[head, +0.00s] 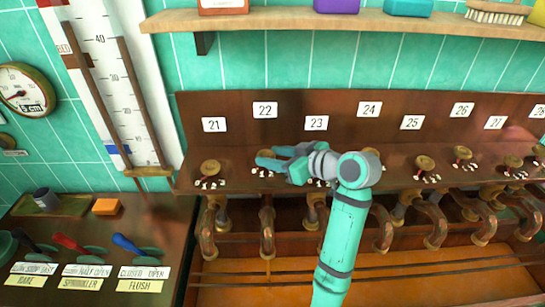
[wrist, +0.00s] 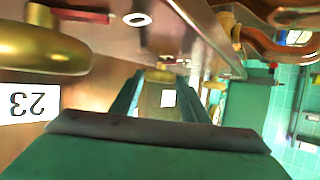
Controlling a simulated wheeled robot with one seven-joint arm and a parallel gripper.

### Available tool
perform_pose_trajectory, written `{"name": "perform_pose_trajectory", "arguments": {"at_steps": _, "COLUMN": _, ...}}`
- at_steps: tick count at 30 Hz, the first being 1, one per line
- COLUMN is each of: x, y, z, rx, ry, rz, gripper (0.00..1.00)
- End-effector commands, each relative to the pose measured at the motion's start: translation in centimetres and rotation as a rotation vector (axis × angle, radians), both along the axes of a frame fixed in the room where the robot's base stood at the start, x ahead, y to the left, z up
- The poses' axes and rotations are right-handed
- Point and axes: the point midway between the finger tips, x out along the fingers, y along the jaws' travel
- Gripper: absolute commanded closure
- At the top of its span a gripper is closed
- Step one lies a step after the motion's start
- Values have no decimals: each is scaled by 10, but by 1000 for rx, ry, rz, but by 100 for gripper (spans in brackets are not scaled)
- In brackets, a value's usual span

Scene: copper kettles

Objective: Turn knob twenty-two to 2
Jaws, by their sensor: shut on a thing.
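Knob twenty-two sits below the white label 22 (head: 265,109) on the brown ledge. In the head view my gripper (head: 264,160) covers most of it, so its pointer and setting cannot be read. In the wrist view the brass knob (wrist: 152,93) shows between my two teal fingers, and the gripper is shut on it. My arm reaches in from the right, over the ledge in front of label 23 (head: 316,123).
Knob 21 (head: 210,167) stands free to the left. A big brass knob (wrist: 40,45) by label 23 is close in the wrist view. More knobs (head: 425,163) line the ledge to the right. Copper pipes (head: 267,235) hang below. A shelf (head: 330,22) runs above.

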Motion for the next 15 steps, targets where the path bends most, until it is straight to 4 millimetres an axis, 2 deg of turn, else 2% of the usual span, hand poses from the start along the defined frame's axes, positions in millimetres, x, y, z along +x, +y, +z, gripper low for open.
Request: {"name": "perform_pose_trajectory", "arguments": {"at_steps": 15, "x": 0, "y": -1, "z": -1, "rx": -1, "ry": 3, "rz": 33, "gripper": 81}}
